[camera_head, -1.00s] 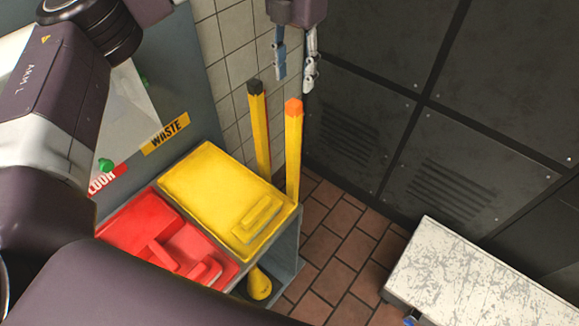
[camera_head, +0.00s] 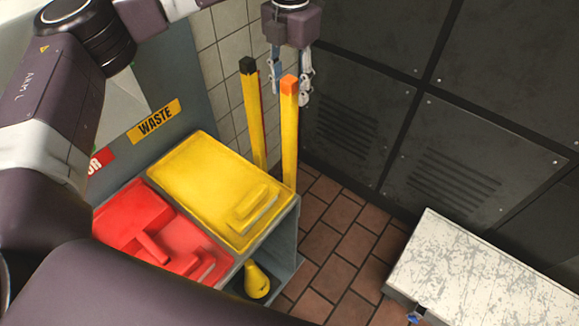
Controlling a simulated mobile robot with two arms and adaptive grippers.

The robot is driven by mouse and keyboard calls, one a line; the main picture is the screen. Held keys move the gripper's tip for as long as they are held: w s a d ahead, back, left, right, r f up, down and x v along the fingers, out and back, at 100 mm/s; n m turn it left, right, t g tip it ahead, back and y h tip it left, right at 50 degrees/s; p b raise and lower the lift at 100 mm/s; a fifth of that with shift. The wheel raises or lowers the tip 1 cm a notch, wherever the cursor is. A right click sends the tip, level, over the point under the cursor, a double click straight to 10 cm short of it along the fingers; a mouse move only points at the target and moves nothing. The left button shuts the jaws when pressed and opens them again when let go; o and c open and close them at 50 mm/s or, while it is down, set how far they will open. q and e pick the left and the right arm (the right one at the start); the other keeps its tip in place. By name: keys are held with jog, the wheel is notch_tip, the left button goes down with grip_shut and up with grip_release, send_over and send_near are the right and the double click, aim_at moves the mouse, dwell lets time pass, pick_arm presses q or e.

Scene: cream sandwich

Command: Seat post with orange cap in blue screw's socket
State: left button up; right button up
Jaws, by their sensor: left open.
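The yellow post with the orange cap (camera_head: 289,140) stands upright beside the yellow-lidded bin. A second yellow post with a black cap (camera_head: 252,115) stands to its left, nearer the tiled wall. My left gripper (camera_head: 290,98) points down, open and empty, its fingers showing on either side of the orange cap. I cannot tell whether they touch the post. A small blue part (camera_head: 415,314) shows at the near edge of the pale bench; I cannot tell whether it is the blue screw. No socket can be made out. My right gripper is out of view.
The bin unit has a yellow lid (camera_head: 205,185), a red lid (camera_head: 130,220) and a WASTE label. A yellow object (camera_head: 257,282) sits in its lower opening. Dark panels close off the back. A worn pale bench (camera_head: 470,275) stands right; brick floor (camera_head: 340,230) lies between.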

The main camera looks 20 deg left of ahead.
aim_at(289, 104)
pick_arm(q)
jog(key=f+p, duration=0.2)
jog(key=f, duration=0.1)
jog(key=shift+s+a+f, duration=0.1)
jog(key=shift+s+f, duration=0.1)
jog(key=shift+f, duration=0.65)
jog(key=shift+c, duration=1)
grip_shut()
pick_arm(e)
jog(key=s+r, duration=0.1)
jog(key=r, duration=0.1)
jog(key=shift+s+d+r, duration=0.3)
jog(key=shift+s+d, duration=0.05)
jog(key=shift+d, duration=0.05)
